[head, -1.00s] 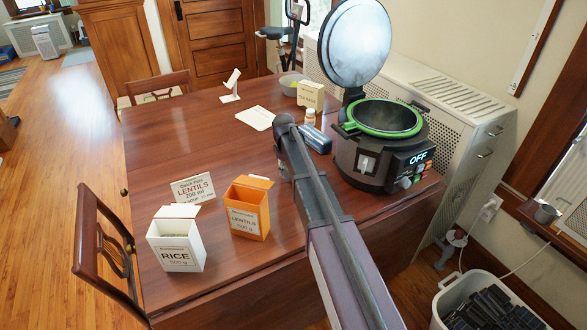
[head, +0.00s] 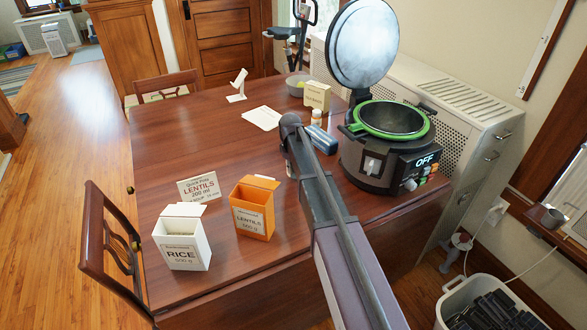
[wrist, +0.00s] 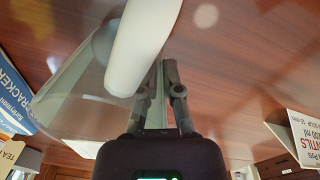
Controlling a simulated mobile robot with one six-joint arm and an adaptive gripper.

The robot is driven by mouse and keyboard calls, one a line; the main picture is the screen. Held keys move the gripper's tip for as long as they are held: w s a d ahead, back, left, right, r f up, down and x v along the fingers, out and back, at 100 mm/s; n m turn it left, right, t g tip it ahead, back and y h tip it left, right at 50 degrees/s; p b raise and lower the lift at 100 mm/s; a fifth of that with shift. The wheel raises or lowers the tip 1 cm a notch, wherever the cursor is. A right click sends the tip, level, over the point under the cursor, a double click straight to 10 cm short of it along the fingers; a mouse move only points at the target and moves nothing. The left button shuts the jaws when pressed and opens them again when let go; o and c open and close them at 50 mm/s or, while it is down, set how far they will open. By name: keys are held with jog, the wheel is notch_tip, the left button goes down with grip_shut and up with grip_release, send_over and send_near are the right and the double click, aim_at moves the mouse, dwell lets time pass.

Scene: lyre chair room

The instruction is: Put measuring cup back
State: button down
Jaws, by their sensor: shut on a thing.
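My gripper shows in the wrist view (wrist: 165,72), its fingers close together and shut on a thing. Beside the fingers is a clear, see-through cup-like body (wrist: 75,95) with a smooth white rounded part (wrist: 145,40) over it; this looks like the measuring cup, held close to the camera. Where the fingers meet it is not clear. In the head view my arm hides the gripper and what it holds. The orange lentils box (head: 252,215) and white rice box (head: 183,243) stand open on the table (head: 170,130), near its front left.
A cooker (head: 385,160) with its lid raised stands at the table's right. A blue case (head: 321,140), a small bottle (head: 316,117), a cracker box (head: 317,96), a bowl (head: 296,86) and a white stand (head: 237,85) are farther back. A lentils card (head: 198,188) stands behind the boxes. The left middle is clear.

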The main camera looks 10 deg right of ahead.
jog(key=shift+r+p, duration=1.5)
jog(key=shift+r, duration=0.15)
jog(key=s+d+r+p, duration=0.1)
jog(key=s, duration=1.5)
jog(key=shift+r, duration=0.25)
jog(key=shift+p, duration=0.35)
notch_tip(320, 180, up, 23)
jog(key=p, duration=2.3)
jog(key=shift+d, duration=0.1)
jog(key=shift+d, duration=0.15)
